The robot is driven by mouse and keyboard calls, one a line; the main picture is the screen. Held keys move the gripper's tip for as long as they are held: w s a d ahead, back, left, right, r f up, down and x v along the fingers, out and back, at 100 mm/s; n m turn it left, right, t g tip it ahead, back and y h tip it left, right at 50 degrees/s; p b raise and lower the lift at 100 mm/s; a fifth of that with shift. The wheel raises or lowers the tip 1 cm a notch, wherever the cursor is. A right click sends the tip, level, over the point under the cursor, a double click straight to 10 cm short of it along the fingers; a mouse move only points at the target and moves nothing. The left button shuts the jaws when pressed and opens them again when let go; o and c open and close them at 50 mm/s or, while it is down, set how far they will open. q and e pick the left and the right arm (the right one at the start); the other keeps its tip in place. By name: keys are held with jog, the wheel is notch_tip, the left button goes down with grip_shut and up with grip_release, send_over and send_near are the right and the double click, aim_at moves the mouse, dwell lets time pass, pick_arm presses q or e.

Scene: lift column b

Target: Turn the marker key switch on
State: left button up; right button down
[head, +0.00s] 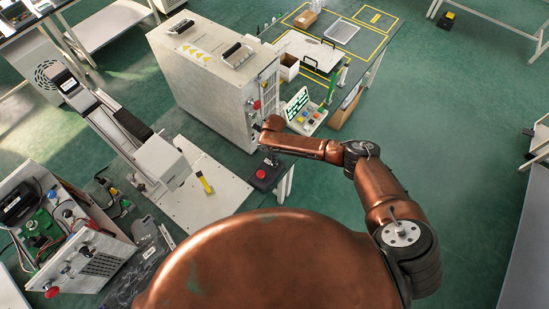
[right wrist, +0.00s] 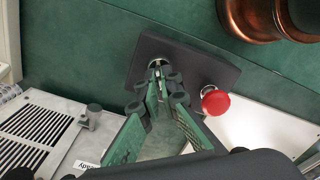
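The marker key switch (right wrist: 157,64) has a round silver collar on a dark control box (right wrist: 197,62), beside a red mushroom button (right wrist: 215,102). In the head view the same dark box (head: 267,181) sits at the front right table corner. The key's turn position is too small to read. My right gripper (right wrist: 159,78) has its fingertips at the switch, one on each side. Only a narrow gap shows between the tips. I cannot tell whether they grip the key. In the head view the right gripper is mostly hidden behind its own arm. My left gripper is out of view.
A large grey cabinet (head: 205,75) stands just behind the switch box. A white marker column (head: 160,160) and an opened electronics box (head: 75,235) are at left. Green floor is free at right.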

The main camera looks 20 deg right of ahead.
jog(key=shift+m, duration=0.5)
jog(key=c, duration=2.2)
grip_release()
jog(key=shift+o, duration=0.2)
notch_tip(320, 180, up, 12)
